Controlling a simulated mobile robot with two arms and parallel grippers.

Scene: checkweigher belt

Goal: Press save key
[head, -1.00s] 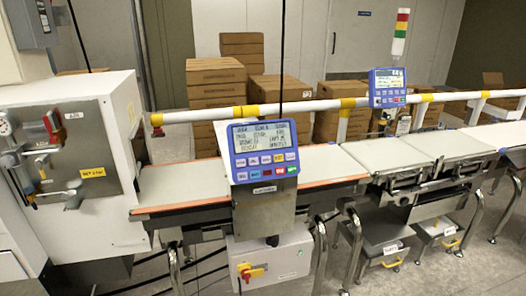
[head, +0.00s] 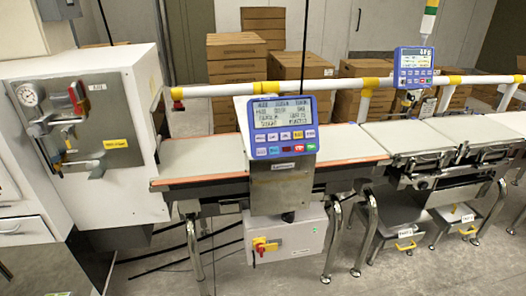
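A blue control terminal (head: 282,126) with a grey-green text screen (head: 280,111) stands on a metal post in front of the conveyor, near the middle of the head view. Two rows of small keys lie below its screen: pale, blue and yellow ones above, with red and green ones at the lower right. The key labels are too small to read, so I cannot tell which is the save key. A second blue terminal (head: 414,67) stands farther back at the right. Neither of my grippers is in view.
A white cabinet (head: 130,140) with a gauge and levers stands at left. The belt (head: 350,141) runs behind the terminal, with a white and yellow rail (head: 230,90) beyond. Below hangs a box with a red-yellow switch (head: 265,246). Cardboard boxes (head: 237,70) are stacked behind.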

